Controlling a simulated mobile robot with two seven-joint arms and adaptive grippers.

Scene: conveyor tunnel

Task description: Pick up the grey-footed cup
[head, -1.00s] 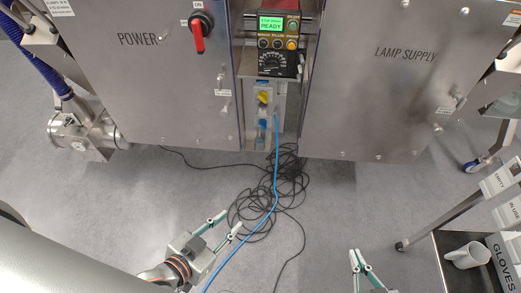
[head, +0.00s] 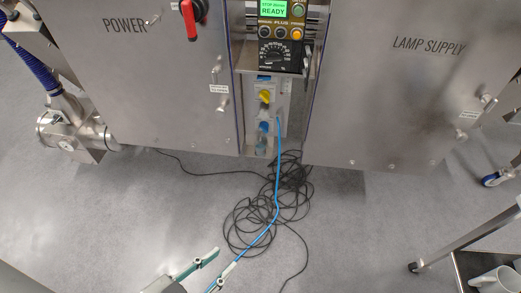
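A pale cup (head: 494,283) shows at the lower right corner, cut off by the bottom edge. Its foot is out of view, so I cannot tell the foot's colour. It is by a dark tray or shelf (head: 462,272) at the right. My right gripper is out of view.
Steel cabinets marked POWER (head: 160,80) and LAMP SUPPLY (head: 400,100) stand ahead. Black cables (head: 255,222) lie tangled on the floor, and a blue cable (head: 277,170) runs down across them. A metal cart leg (head: 450,249) stands at the right.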

